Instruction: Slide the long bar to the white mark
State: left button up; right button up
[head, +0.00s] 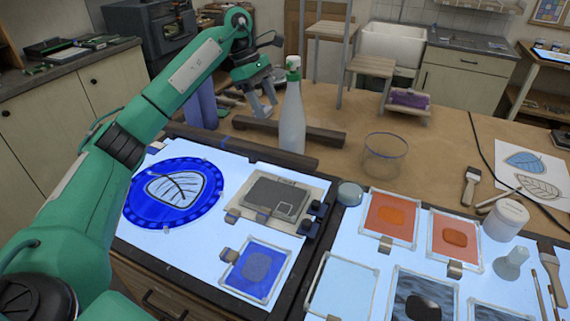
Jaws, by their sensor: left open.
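The long bar (325,137) is a dark brown wooden strip lying across the wooden table behind the lit panels. A white spray bottle with a green head (292,115) stands in front of it and hides part of its middle. My left gripper (263,108) is open, pointing down at the left part of the bar. I cannot tell whether its fingers touch the bar. I cannot make out a white mark on the table. My right gripper is out of view.
A clear glass bowl (385,156) stands right of the bar. Lit panels with blue, grey and orange glass pieces (391,217) fill the front. A wooden step stand (372,66) is behind. The table right of the bar's end, behind the bowl, is clear.

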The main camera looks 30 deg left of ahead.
aim_at(286, 155)
pick_arm(q)
jog(key=p+x, duration=0.2)
jog(key=x, duration=1.3)
jog(key=shift+a+p, duration=0.15)
jog(key=shift+p, duration=0.15)
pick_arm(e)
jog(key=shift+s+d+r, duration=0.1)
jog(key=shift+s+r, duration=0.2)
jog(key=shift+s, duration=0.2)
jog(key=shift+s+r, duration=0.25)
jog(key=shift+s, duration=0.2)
